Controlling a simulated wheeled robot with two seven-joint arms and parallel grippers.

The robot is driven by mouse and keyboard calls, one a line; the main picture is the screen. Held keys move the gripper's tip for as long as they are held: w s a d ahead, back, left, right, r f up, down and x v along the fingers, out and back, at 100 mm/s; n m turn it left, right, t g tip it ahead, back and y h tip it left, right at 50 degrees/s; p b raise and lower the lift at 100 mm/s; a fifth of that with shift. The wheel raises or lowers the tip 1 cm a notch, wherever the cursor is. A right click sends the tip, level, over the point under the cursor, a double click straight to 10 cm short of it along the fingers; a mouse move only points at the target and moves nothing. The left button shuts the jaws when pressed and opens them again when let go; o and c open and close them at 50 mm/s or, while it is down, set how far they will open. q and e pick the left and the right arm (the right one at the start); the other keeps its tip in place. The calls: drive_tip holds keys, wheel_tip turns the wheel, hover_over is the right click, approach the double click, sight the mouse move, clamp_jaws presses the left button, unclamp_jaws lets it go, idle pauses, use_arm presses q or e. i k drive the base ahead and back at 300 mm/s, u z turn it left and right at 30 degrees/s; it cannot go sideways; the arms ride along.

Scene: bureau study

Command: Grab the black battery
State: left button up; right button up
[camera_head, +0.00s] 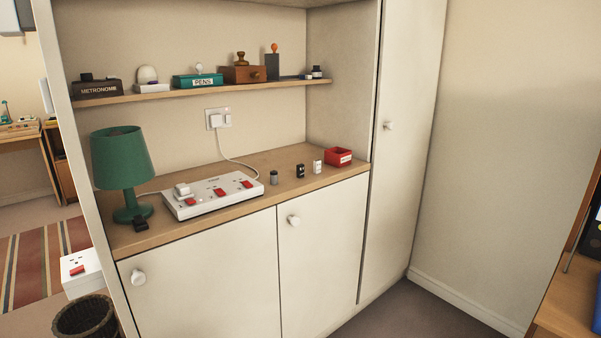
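The black battery (300,171) stands upright on the wooden counter (262,199) of the bureau. A grey cylinder (274,177), which looks like a battery, stands to its left. A similar white one (317,167) stands to its right. The black battery is apart from both and nothing covers it. Neither of my grippers is in view.
A red open box (338,159) sits right of the batteries. A white power strip (211,194) and a green lamp (121,167) stand to their left. A shelf (200,93) with several objects hangs above. The counter's front edge near the batteries is clear.

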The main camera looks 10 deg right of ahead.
sight(299, 168)
drive_tip(key=z, duration=1.05)
drive_tip(key=i, duration=2.65)
drive_tip(key=u, duration=1.25)
